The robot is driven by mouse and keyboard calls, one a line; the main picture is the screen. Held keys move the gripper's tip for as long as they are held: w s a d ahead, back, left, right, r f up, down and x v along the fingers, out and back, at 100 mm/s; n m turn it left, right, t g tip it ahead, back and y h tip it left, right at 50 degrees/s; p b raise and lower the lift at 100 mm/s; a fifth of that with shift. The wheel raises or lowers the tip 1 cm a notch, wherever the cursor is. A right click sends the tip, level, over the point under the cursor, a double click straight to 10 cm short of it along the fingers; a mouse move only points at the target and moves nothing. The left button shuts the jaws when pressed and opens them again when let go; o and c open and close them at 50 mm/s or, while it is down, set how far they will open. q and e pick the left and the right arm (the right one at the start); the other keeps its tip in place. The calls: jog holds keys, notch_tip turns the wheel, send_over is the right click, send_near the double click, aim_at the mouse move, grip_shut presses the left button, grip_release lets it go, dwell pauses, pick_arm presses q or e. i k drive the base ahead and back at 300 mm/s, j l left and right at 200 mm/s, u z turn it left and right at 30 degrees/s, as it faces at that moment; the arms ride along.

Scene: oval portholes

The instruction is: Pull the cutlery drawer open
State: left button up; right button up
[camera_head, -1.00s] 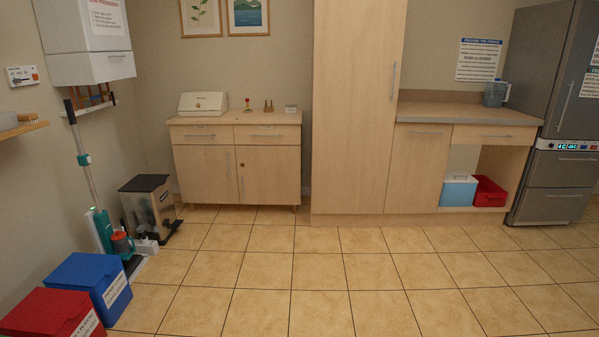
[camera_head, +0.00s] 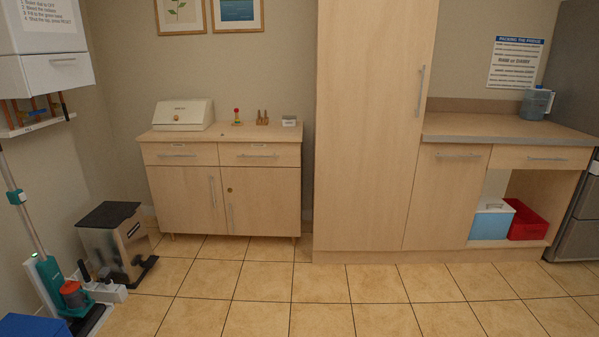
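A low wooden sideboard stands against the back wall with two shut drawers, a left drawer (camera_head: 179,154) and a right drawer (camera_head: 260,155). Each has a bar handle and a small label too small to read. A third shut drawer (camera_head: 541,158) with a bar handle sits under the grey counter on the right. I cannot tell which one is the cutlery drawer. Neither of my grippers is in view.
A tall cupboard (camera_head: 370,125) stands right of the sideboard. A dark-lidded bin (camera_head: 112,240), a green-based upright cleaner (camera_head: 55,285) and a blue box (camera_head: 35,325) line the left side. The tiled floor (camera_head: 270,290) before the sideboard is clear.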

aim_at(283, 155)
jog(key=i, duration=2.9)
jog(key=i+u, duration=0.1)
jog(key=i, duration=0.5)
jog(key=i+l+u, duration=0.1)
jog(key=i, duration=0.5)
